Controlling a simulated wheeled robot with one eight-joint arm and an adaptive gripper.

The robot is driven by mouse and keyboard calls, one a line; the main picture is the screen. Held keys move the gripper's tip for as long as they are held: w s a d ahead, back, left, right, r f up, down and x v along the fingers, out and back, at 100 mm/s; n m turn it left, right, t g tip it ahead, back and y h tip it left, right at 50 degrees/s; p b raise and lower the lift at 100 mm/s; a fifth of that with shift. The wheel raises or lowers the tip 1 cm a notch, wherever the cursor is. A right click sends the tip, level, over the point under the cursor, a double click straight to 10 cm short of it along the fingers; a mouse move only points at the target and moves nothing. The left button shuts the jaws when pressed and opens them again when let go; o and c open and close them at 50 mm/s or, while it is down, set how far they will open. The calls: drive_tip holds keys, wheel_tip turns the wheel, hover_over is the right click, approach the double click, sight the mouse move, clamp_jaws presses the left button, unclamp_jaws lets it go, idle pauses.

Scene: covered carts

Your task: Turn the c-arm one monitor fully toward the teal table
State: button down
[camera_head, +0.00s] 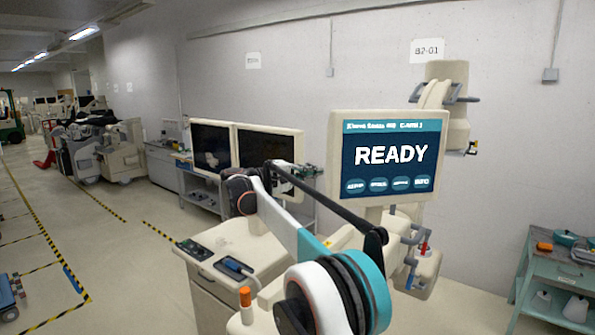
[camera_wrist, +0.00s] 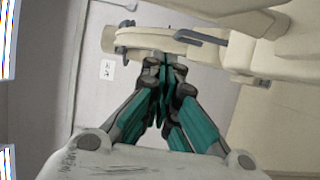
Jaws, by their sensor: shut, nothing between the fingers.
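The monitor with the lit blue screen reading READY (camera_head: 388,158) stands on the beige C-arm cart in the middle of the head view. Its screen faces roughly toward the head camera. The teal table (camera_head: 566,269) stands at the lower right edge, apart from the cart. My gripper (camera_wrist: 163,65) is shut and empty in the wrist view. Its fingertips overlap a beige C-arm part (camera_wrist: 150,38) in the picture; contact cannot be told. I cannot make out my gripper in the head view, where my arm crosses in front of the cart.
Two dark-screened monitors (camera_head: 265,148) stand left of the lit one. The C-arm body (camera_head: 447,135) rises behind it near the wall. An orange-capped post (camera_head: 245,297) stands on the cart's near side. The floor at left is open, with striped lines.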

drive_tip(key=s, duration=0.1)
drive_tip(key=s+d, duration=0.1)
drive_tip(key=s, duration=0.1)
drive_tip(key=shift+s+d+p, duration=0.15)
drive_tip(key=shift+s+p, duration=0.1)
drive_tip(key=shift+p, duration=0.05)
drive_tip(key=shift+s, duration=0.15)
drive_tip(key=shift+f, duration=0.1)
drive_tip(key=shift+s+d+f+b, duration=0.2)
drive_tip(key=shift+s+d+b, duration=0.1)
drive_tip(key=shift+s+b, duration=0.45)
